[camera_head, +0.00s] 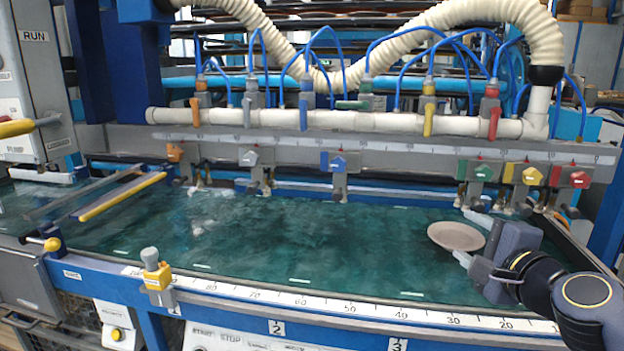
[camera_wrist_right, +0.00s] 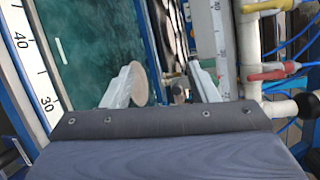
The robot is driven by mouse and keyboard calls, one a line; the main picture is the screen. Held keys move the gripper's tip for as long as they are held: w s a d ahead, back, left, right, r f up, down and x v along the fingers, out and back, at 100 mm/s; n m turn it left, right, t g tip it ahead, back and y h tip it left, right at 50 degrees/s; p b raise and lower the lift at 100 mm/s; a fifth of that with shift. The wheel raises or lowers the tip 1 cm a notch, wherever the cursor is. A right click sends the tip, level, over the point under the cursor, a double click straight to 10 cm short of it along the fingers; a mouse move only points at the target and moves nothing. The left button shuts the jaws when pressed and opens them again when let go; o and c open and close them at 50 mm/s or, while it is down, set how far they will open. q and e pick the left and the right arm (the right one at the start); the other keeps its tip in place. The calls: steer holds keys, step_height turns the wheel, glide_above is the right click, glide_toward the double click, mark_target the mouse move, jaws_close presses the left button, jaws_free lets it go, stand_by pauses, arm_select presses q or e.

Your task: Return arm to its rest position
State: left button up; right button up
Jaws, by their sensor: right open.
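My right gripper (camera_head: 466,236) reaches in from the right in the head view, low over the right end of the green bed. Its two pale fingers are spread apart, and they also show in the right wrist view (camera_wrist_right: 164,72). A round beige-grey plate (camera_head: 455,236) lies by the fingertips, in the opening between them in the head view. In the right wrist view the plate (camera_wrist_right: 141,86) shows next to the left finger, with a gap to the other finger. I cannot tell whether a finger touches it. My left arm and gripper are not in view.
The green bed (camera_head: 300,235) is otherwise clear. A blue front rail with a white ruler (camera_head: 340,307) borders it. Behind it stand a white pipe (camera_head: 370,121), coloured valves and blue hoses. A yellow-topped clamp (camera_head: 156,277) stands on the front rail.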

steer(key=s+a+f+n+g+y, duration=0.1)
steer(key=s+a+f+n+g, duration=0.1)
steer(key=s+f+n+g, duration=0.35)
steer(key=s+a+f+n+g, duration=0.25)
steer(key=s+f+n, duration=0.35)
steer(key=s+f, duration=0.4)
steer(key=s+a+f+n+g+y, duration=0.1)
steer(key=s+a+f+n+g, duration=0.2)
steer(key=s+f+n, duration=0.4)
step_height(320, 180, up, 22)
steer(key=m+p, duration=0.1)
steer(key=p, duration=2.1)
steer(key=shift+s+d+f, duration=0.15)
steer(key=shift+s+f, duration=0.05)
steer(key=shift+s, duration=0.2)
